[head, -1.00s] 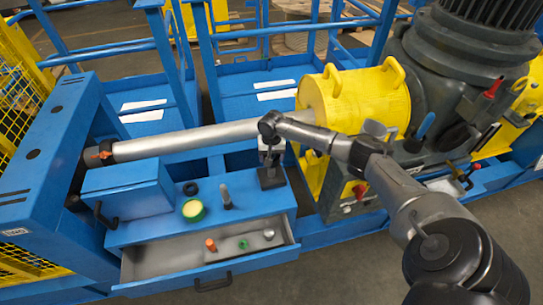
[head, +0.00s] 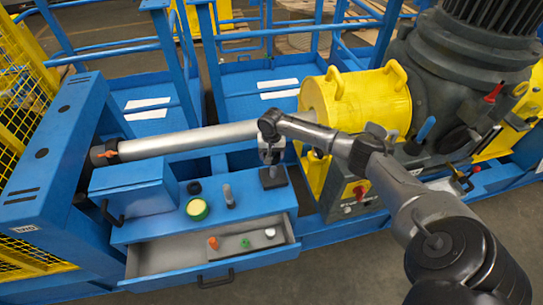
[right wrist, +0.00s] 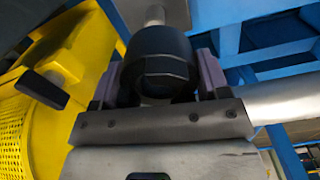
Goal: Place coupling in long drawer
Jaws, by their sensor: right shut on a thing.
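My right gripper (head: 271,160) is above the right end of the blue bench. In the right wrist view, its two jaws (right wrist: 160,80) are shut on a dark, rounded piece (right wrist: 162,58), which looks like the coupling. A grey cylinder shows directly beyond the piece; whether they touch, I cannot tell. The long drawer (head: 148,265) is pulled open at the bench front, below and left of the gripper. It holds an orange piece (head: 213,243), a green piece (head: 245,243) and a grey piece (head: 270,233). My left gripper is not in view.
A yellow-green round container (head: 197,209), a grey upright tool (head: 229,196) and a small black ring (head: 194,187) stand on the bench top. A blue box (head: 132,190) is at its left. A long silver shaft (head: 185,141) runs behind. The drawer's left part is clear.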

